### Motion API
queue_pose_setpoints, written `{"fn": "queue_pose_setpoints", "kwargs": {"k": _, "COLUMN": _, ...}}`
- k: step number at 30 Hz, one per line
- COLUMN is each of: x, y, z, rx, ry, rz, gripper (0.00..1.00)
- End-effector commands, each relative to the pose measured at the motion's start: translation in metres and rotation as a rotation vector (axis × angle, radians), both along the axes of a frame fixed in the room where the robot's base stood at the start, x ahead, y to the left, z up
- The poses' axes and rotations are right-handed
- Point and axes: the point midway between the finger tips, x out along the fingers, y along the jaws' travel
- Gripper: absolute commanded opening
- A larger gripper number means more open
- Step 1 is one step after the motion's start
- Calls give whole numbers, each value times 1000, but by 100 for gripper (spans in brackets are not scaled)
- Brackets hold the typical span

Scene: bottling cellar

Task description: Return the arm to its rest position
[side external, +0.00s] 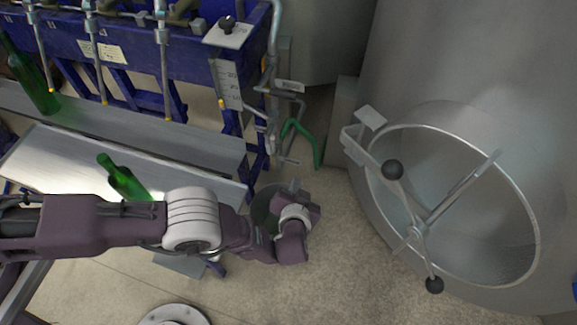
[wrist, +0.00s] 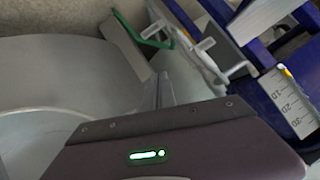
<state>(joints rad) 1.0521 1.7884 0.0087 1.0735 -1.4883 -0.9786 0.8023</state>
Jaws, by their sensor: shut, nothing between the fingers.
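My gripper (side external: 292,187) is at the end of my arm, which reaches in from the left in the side external view. In the wrist view the gripper (wrist: 166,90) appears as grey fingers beyond the dark housing with a green light. The fingers are together, with nothing seen between them. One green bottle (side external: 122,179) is on the bench close to my arm, its lower part hidden by the arm.
A large steel tank (side external: 465,65) with a round hatch and black-knobbed handle stands right. A blue filling machine (side external: 125,55) with nozzles stands upper left, and another green bottle (side external: 36,86) is under it. A green hose (side external: 308,136) hangs between.

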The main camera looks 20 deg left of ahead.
Motion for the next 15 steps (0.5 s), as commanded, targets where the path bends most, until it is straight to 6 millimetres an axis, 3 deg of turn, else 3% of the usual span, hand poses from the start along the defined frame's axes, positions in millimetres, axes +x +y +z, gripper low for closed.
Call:
{"fn": "queue_pose_setpoints", "kwargs": {"k": 6, "x": -18, "y": -12, "z": 1, "rx": 0, "ry": 0, "rz": 0, "gripper": 0}}
{"fn": "queue_pose_setpoints", "kwargs": {"k": 15, "x": -19, "y": -13, "z": 1, "rx": 0, "ry": 0, "rz": 0, "gripper": 0}}
